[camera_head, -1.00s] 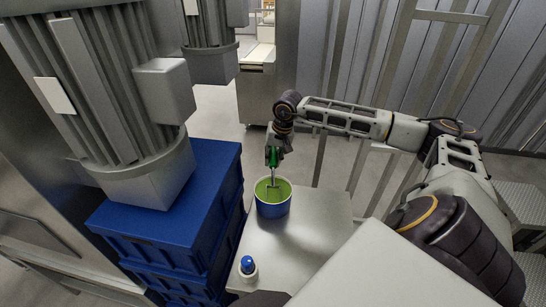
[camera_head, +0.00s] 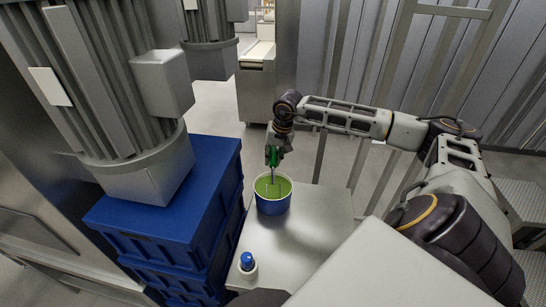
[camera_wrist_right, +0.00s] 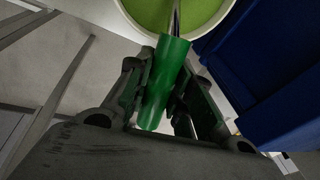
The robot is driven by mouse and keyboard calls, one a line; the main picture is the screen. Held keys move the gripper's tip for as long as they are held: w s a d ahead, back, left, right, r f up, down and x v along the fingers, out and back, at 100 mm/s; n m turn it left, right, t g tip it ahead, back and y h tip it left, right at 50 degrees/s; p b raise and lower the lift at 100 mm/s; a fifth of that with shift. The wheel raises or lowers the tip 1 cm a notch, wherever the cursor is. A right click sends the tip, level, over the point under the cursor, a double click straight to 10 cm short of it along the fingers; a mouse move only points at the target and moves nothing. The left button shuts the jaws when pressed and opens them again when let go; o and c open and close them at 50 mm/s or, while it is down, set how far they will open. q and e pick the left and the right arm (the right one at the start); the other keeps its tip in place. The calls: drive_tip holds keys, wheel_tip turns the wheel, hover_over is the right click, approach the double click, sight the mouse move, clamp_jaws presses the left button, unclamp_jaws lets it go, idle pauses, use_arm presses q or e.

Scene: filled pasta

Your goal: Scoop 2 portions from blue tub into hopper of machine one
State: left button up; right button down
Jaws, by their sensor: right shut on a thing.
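The blue tub (camera_head: 273,207) stands upright on the metal table and holds green filling (camera_head: 281,186). My right gripper (camera_head: 272,160) is above the tub and shut on the green handle of the scoop (camera_head: 272,154). The scoop's metal shaft points down into the tub, and its lower end is at or in the filling; how deep I cannot tell. In the right wrist view the green handle (camera_wrist_right: 164,83) sits between the fingers, with the tub's pale rim and green filling beyond. My left gripper is not in view. I cannot identify the hopper of machine one.
Stacked blue crates (camera_head: 170,205) stand left of the tub, beneath a large grey motor housing (camera_head: 100,80). A small white item with a blue top (camera_head: 247,263) is on the table (camera_head: 315,215) near the front. The table right of the tub is clear.

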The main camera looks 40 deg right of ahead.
drive_tip(key=shift+r, duration=0.15)
idle(0.3)
drive_tip(key=shift+r+p, duration=2.25)
drive_tip(key=shift+r, duration=2.1)
drive_tip(key=shift+f, duration=0.1)
